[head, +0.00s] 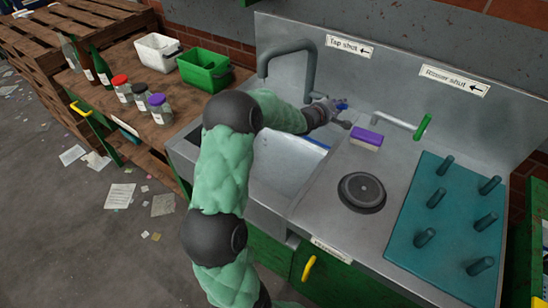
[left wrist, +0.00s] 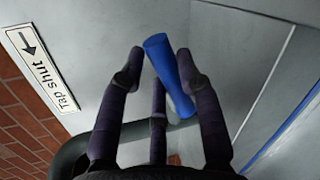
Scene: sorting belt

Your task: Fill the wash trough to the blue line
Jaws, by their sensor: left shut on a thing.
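The metal wash trough (head: 283,168) is in the middle of the head view, partly hidden by my left arm. A blue line (head: 316,142) runs along its inner wall and also shows in the left wrist view (left wrist: 285,131). I cannot make out a water level. A grey curved tap spout (head: 308,62) stands at the back of the trough. My left gripper (head: 338,106) is shut on the blue tap handle (left wrist: 168,72), its dark fingers around it. My right gripper is not in view.
The "Tap shut" label (head: 349,46) has an arrow pointing left in the head view. Right of the trough are a purple-topped sponge (head: 366,138), a green-handled lever (head: 422,127), a round black drain cover (head: 361,192) and a teal peg board (head: 430,225). Jars and bins stand left.

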